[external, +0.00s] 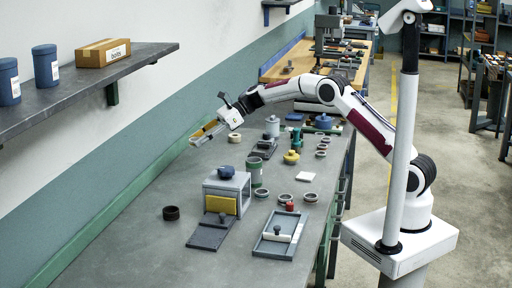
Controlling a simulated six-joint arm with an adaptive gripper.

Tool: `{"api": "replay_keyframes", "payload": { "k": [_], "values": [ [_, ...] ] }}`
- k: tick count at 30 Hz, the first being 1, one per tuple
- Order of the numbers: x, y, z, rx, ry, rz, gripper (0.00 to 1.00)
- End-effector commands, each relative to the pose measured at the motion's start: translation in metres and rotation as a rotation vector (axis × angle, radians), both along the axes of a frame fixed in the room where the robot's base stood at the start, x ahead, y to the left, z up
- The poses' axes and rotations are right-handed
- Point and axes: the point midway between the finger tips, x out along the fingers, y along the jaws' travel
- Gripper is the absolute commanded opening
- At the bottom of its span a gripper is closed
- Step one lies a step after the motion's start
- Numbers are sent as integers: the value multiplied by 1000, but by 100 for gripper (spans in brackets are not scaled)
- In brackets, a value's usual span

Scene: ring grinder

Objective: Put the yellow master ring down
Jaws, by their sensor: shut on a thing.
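My gripper (200,135) is at the end of the outstretched arm, above the far left part of the grey bench. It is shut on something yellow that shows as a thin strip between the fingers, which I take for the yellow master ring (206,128). The fingers hide much of it, and its ring shape is not clear. The gripper appears to be above the bench top, with a gap that is hard to judge. A tan ring (234,138) lies on the bench just right of the gripper.
A grey block housing (238,190) with a blue piece on top stands mid-bench (130,235). Near it are a black ring (171,213), a dark plate (212,231), a grey tray (262,250), several small rings and a green cylinder (256,172). The left bench strip is mostly clear.

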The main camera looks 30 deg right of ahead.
Motion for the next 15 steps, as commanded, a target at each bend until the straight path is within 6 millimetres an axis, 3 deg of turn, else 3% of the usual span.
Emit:
{"api": "replay_keyframes", "payload": {
  "k": [8, 15],
  "values": [
    [35, -33, -4, 0, 3, -239, 11],
    [58, -65, -26, 0, 4, -425, 11]
  ]
}}
